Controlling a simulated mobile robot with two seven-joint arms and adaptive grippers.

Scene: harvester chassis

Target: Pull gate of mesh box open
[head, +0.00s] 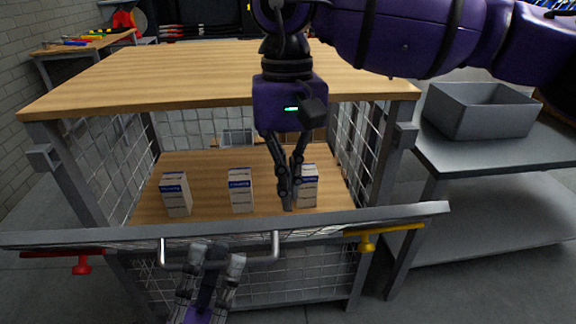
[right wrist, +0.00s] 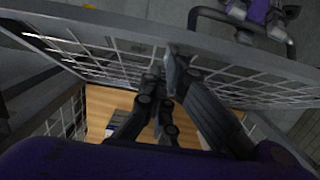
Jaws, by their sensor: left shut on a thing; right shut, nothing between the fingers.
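The mesh box (head: 405,135) has a wooden top, grey posts and wire mesh sides. Its gate (head: 110,238) has a long grey top bar across the front, with mesh below and a metal handle (head: 277,246). I cannot tell how far the gate leans out. My left gripper (head: 207,255) is shut on the handle's lower bar; it also shows in the right wrist view (right wrist: 258,15). My right gripper (head: 288,207) points down, shut and empty, just behind the gate's top bar. Its fingers also show in the right wrist view (right wrist: 165,75).
Three small white-and-blue cartons, left (head: 176,195), middle (head: 240,190) and right (head: 309,187), stand on the box's wooden floor. A red latch (head: 82,264) and a yellow latch (head: 367,241) sit near the gate's ends. A grey bin (head: 480,112) stands on a side table.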

